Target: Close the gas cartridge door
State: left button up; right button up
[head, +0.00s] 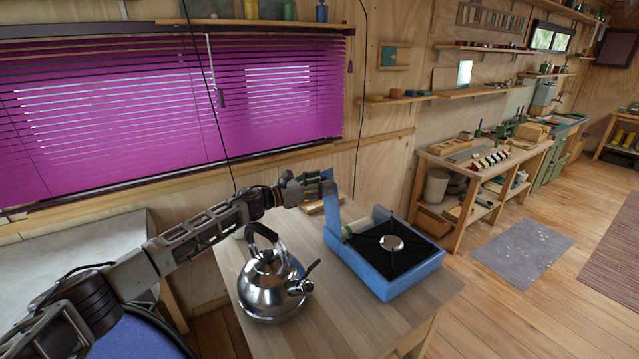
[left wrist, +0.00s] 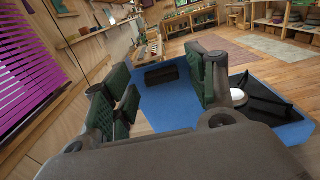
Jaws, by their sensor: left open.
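A blue camping stove (head: 385,268) stands on the small wooden table, with a black top and a round silver burner (head: 391,243). Its gas cartridge door (head: 332,213) stands open and upright at the stove's left side. A pale gas cartridge (head: 357,228) shows beside the door. My left gripper (head: 312,187) is open at the upper part of the door; I cannot tell whether it touches. In the left wrist view, blue stove surface (left wrist: 168,105) shows between and beyond the green-padded fingers (left wrist: 163,88). My right gripper is out of view.
A shiny kettle (head: 270,287) with a black handle stands on the table (head: 340,320) left of the stove, below my left arm. The window with purple blinds (head: 170,115) is behind.

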pick_arm(q)
grip_shut()
dwell(0.5)
jog(key=shift+d, duration=0.1)
jog(key=shift+w+d+r, duration=0.1)
